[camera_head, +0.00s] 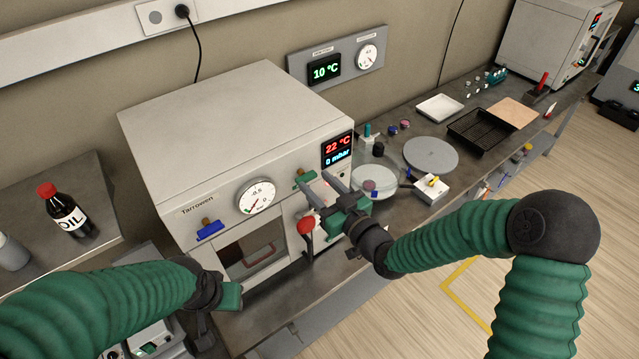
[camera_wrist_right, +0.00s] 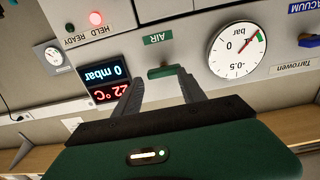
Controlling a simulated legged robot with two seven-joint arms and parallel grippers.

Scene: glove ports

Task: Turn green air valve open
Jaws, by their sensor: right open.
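The green air valve (camera_head: 304,179) is a small green bar handle on the front of the grey Tarrowen oven (camera_head: 230,130). In the right wrist view, which is upside down, the green air valve (camera_wrist_right: 161,71) lies crosswise beside a green AIR label (camera_wrist_right: 158,40). My right gripper (camera_head: 318,184) is open and points at the panel. In the wrist view, its fingertips (camera_wrist_right: 159,80) appear on either side of the handle; I cannot tell whether they touch it. My left gripper (camera_head: 226,300) is low in front of the oven, its fingers not clearly visible.
A blue vacuum valve (camera_head: 210,230) and a round gauge (camera_head: 257,196) are left of the air valve. A red-knobbed door handle (camera_head: 307,224) sticks out below. The display (camera_head: 337,149) reads 22 °C and 0 mbar. Dishes and trays cover the bench at right.

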